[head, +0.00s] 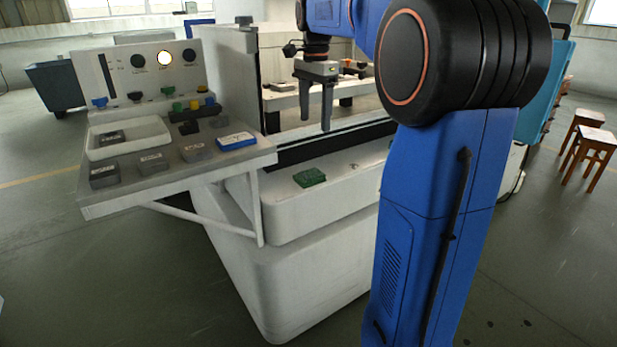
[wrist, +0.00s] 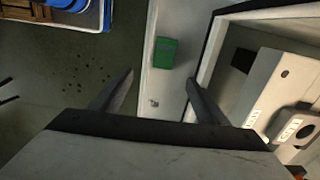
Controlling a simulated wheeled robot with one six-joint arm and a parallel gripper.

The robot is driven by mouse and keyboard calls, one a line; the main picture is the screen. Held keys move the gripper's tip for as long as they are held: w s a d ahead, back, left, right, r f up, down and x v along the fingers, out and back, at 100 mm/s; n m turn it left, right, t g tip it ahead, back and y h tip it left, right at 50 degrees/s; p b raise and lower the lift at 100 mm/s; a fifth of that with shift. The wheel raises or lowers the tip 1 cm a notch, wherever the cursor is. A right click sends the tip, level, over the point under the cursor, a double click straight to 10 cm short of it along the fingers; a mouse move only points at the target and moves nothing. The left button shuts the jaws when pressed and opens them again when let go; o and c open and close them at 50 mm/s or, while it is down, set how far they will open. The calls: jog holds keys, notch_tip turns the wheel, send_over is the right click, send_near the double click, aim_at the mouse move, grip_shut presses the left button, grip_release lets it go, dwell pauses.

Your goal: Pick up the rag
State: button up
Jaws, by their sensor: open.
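The rag is a small folded green cloth (head: 310,177) lying flat on the white front ledge of the machine in the head view. In the wrist view the green rag (wrist: 162,54) lies on the white ledge ahead of the fingers, roughly centred between them. My gripper (head: 316,126) is open and empty in the head view, pointing down above the ledge, higher than the rag and apart from it. The two open fingers of my gripper (wrist: 158,92) also show in the wrist view. Nothing hides the rag.
A control panel shelf (head: 170,175) with a white tray (head: 130,138), grey blocks and a blue-white block (head: 235,141) juts out left of the rag. A vertical machine frame (head: 247,85) stands just behind the ledge. Wooden stools (head: 592,150) stand far right. The ledge around the rag is clear.

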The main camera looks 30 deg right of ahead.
send_over(309, 174)
jog(key=d, duration=0.2)
jog(key=f, duration=1.1)
jog(key=shift+s+a+f, duration=0.25)
jog(key=shift+s+f, duration=0.05)
jog(key=shift+f, duration=0.1)
jog(key=shift+w+a+f, duration=0.1)
jog(key=shift+a+f, duration=0.1)
jog(key=shift+f, duration=0.7)
jog(key=shift+w+a+f, duration=0.15)
jog(key=shift+a+f, duration=0.1)
jog(key=shift+f, duration=0.7)
jog(key=shift+w+a+f, duration=0.1)
jog(key=shift+a+f, duration=0.1)
jog(key=shift+f, duration=0.7)
jog(key=c, duration=1.1)
